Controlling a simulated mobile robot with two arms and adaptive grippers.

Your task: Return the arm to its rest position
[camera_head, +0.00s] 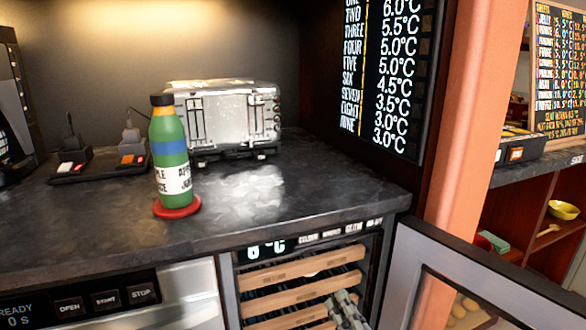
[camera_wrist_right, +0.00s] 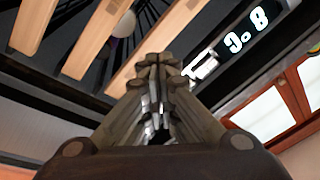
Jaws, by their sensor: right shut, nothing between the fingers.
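My right gripper (camera_head: 346,308) shows at the bottom edge of the head view, in front of the wooden racks of an open cooler (camera_head: 302,272). In the right wrist view its fingers (camera_wrist_right: 160,72) are together and empty, pointing toward the racks (camera_wrist_right: 97,40). Whether the fingertips touch a rack cannot be told. Most of my right arm is out of the head view. My left gripper is in neither view.
The cooler's door (camera_head: 480,262) stands open at the right. A green juice bottle (camera_head: 170,155) stands on a red coaster (camera_head: 178,208) on the dark counter (camera_head: 265,195), with a toaster (camera_head: 228,118) behind. A microwave panel (camera_head: 85,303) is lower left.

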